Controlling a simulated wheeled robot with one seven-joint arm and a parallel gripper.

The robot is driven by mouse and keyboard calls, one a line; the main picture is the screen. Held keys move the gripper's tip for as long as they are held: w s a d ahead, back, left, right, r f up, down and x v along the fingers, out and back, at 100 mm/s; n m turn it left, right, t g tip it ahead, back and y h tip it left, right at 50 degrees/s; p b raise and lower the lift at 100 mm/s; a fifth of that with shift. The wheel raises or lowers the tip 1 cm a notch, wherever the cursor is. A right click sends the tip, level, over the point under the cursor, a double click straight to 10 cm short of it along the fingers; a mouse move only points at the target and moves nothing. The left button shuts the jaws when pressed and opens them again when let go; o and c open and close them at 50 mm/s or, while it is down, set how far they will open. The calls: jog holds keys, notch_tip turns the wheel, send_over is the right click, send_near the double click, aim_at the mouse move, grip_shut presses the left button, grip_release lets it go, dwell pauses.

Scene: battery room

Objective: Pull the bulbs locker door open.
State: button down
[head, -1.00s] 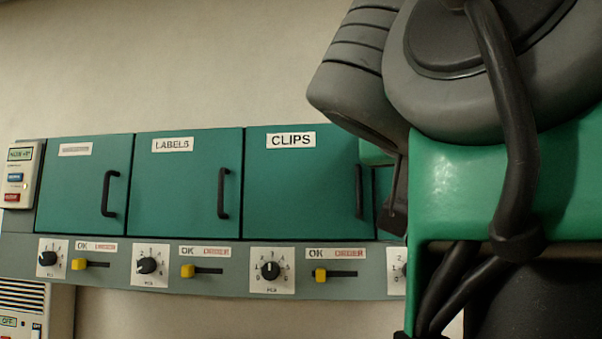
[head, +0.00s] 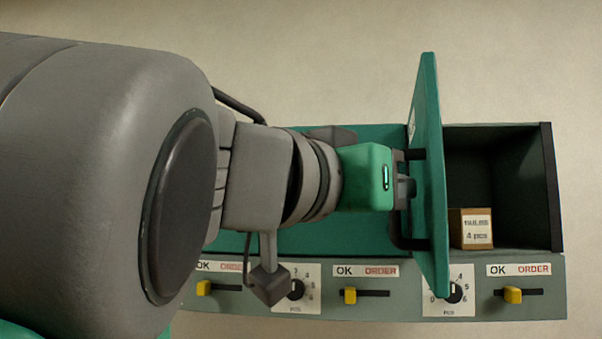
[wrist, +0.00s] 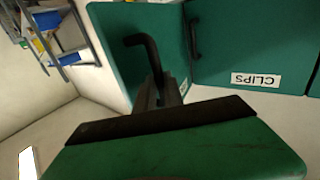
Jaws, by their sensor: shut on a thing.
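The bulbs locker door (head: 432,180) is green and stands swung out from its locker, seen nearly edge-on in the head view. Its black handle (head: 408,242) is on the side facing my gripper (head: 405,186). My gripper is shut on this handle. In the wrist view the handle (wrist: 146,42) rises from between my fingers (wrist: 160,92), against the green door (wrist: 118,55). The locker's dark inside (head: 510,165) is exposed. A small brown box (head: 472,228) stands in it, its label reading "4 pcs"; the upper line is too blurred to read.
A grey panel with dials and yellow sliders (head: 350,296) runs below the lockers. The shut clips locker (wrist: 250,45) shows in the wrist view, left of which the open door stands. My arm covers much of the head view's left. A blue-and-grey rack (wrist: 55,30) is farther off.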

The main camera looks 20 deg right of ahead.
jog(key=shift+d+f, duration=0.1)
jog(key=shift+f, duration=0.15)
jog(key=c, duration=1.6)
grip_release()
jog(key=shift+w+d, duration=0.2)
jog(key=shift+w, duration=0.1)
jog(key=shift+o, duration=0.7)
jog(key=shift+a, duration=0.15)
jog(key=p+v, duration=0.2)
jog(key=v, duration=0.5)
jog(key=shift+s+a, duration=0.2)
